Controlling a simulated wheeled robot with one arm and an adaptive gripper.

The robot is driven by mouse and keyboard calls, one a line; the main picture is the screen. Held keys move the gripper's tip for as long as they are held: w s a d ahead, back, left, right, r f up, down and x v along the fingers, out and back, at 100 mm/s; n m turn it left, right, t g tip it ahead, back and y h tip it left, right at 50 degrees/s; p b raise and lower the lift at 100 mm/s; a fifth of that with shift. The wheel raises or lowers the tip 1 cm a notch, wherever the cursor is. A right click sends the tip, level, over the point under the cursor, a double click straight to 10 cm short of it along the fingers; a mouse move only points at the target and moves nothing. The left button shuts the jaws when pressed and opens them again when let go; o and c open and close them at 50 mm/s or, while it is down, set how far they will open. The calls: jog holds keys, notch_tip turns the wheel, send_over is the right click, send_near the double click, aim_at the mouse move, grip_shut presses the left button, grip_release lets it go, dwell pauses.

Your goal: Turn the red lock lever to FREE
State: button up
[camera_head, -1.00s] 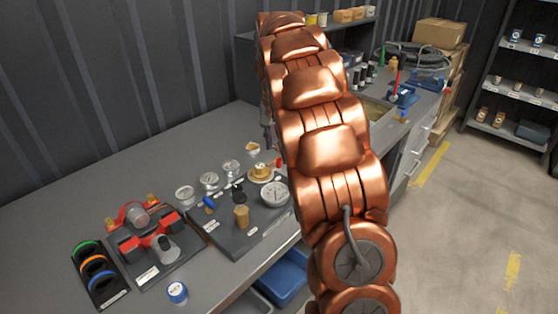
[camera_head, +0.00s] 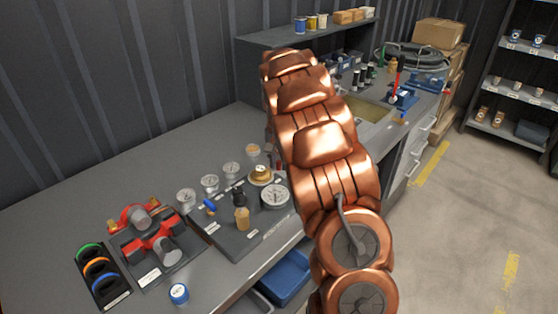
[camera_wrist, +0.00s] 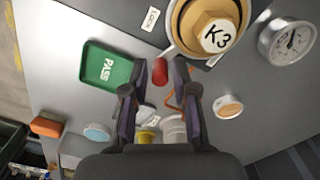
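In the wrist view the red lock lever (camera_wrist: 159,71) shows as a short rounded red end between my fingertips. My gripper (camera_wrist: 156,70) is open, with a visible gap on each side of the red end. Just beyond it is a brass hex cap marked K3 (camera_wrist: 215,36). A white LOCK label (camera_wrist: 150,19) lies to the upper left of the lever. A white patch by the cap's lower edge is too small to read. In the head view the brass cap (camera_head: 261,174) shows on the dark panel (camera_head: 232,240), while my arm hides the lever and most of my gripper.
A green PASS tray (camera_wrist: 105,70) is close to the left finger. A pressure gauge (camera_wrist: 287,43) stands right of the cap. Small jars and an orange block (camera_wrist: 47,127) are nearby. A red clamp fixture (camera_head: 150,235) and ring stand (camera_head: 98,272) are on the bench's left.

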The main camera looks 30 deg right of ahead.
jog(key=shift+f, duration=0.25)
grip_shut()
dwell(0.4)
